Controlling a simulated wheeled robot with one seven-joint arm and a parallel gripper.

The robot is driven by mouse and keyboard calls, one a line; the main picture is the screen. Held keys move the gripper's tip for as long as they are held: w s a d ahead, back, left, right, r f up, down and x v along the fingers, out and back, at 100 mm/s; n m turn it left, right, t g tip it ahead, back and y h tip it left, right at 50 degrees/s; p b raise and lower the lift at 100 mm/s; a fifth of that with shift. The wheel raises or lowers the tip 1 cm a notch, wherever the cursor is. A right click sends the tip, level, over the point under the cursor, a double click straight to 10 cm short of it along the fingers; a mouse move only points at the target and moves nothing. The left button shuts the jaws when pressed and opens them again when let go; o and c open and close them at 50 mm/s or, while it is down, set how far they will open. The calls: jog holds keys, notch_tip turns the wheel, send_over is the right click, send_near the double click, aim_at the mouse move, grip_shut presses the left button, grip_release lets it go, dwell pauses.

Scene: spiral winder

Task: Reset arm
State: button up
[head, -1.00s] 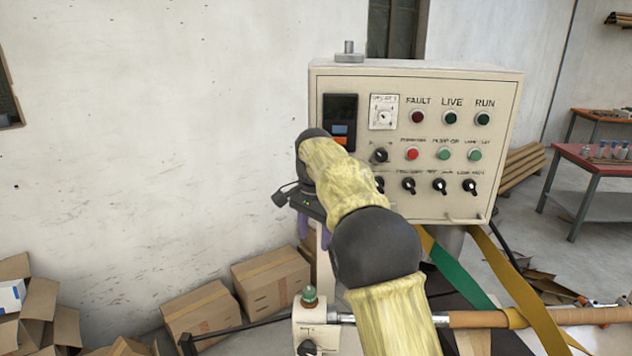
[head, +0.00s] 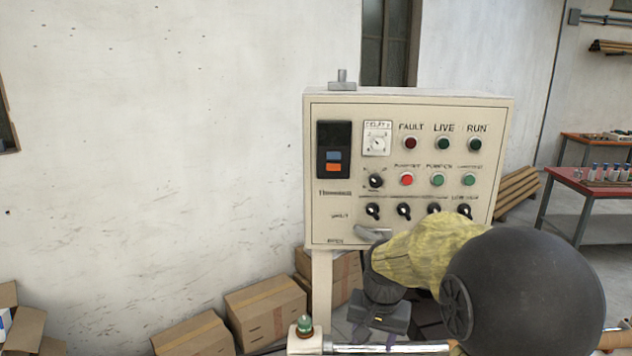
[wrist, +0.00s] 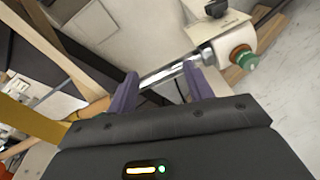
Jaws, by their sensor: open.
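My gripper shows in the wrist view (wrist: 160,90) with two purple fingers spread apart and nothing between them. A metal shaft (wrist: 170,68) lies below, in line with the gap between the fingers; I cannot tell how far off it is. In the head view my arm, in a yellow sleeve with dark joints, crosses the lower right. My gripper there points down in front of the stand below the control panel (head: 325,215), and its fingertips are mostly hidden. The panel is cream, with lamps, buttons and several black knobs.
A green push button (head: 304,325) tops a small box at the bottom, beside the shaft; it also shows in the wrist view (wrist: 243,58). Cardboard boxes (head: 268,308) sit along the wall. A red table (head: 590,185) stands at the right.

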jog(key=s+d+f+n, duration=0.1)
jog(key=s+d+f, duration=0.1)
jog(key=s, duration=0.5)
jog(key=s+d+f+n, duration=0.1)
jog(key=s+f+n, duration=0.1)
jog(key=s+f, duration=0.2)
jog(key=s, duration=0.3)
jog(key=shift+s+d+f+n+t, duration=0.2)
jog(key=shift+d+n+t, duration=0.1)
jog(key=shift+d+t, duration=0.1)
